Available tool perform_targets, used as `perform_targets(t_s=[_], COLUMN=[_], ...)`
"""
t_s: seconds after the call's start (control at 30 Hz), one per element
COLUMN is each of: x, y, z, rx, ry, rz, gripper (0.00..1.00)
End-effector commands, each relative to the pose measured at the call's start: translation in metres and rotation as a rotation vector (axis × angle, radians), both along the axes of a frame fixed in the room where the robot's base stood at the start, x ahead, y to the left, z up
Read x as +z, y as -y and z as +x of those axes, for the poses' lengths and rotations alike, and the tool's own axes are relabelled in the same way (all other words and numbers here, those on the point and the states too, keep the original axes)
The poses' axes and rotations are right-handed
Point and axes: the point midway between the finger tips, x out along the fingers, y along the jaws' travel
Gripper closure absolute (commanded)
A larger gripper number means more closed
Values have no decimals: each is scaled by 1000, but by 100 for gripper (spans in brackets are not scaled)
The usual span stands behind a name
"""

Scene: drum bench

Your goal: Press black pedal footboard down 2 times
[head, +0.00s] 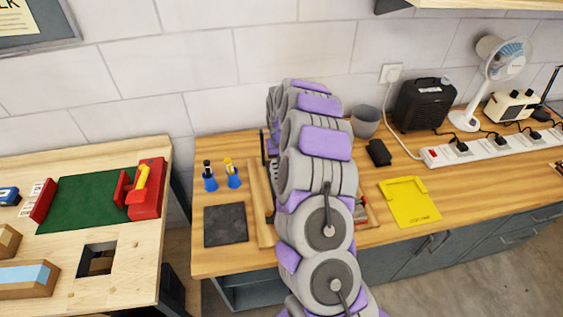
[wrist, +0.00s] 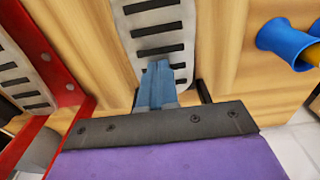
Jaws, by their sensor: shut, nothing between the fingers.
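The black pedal's footboard (wrist: 155,14) is a light grey plate with black cross bars in the wrist view, top centre. My gripper (wrist: 157,68) is shut and empty, with its blue-grey fingertips over the lower part of this footboard. I cannot tell whether the tips touch it. The fingers cover part of the plate, and black frame parts show beside it. In the head view, my arm hides the gripper and most of the pedal; only a sliver of the footboard (head: 273,168) shows left of the arm.
A second pedal with a red frame (wrist: 62,72) stands left in the wrist view. A blue holder (wrist: 283,42) is at the upper right. In the head view, two blue holders (head: 210,181) and a dark pad (head: 225,224) lie left of my arm; a yellow tray (head: 410,203) is right.

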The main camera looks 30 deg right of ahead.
Motion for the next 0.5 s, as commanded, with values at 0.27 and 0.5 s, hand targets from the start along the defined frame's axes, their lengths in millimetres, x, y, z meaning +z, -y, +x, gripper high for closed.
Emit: perform_targets(t_s=[0.27, 0.5], x=[-12, 11], y=[-4, -4], z=[-9, -7], rx=[2, 2], ry=[-34, -24], rz=[10, 8], gripper=[100, 100])
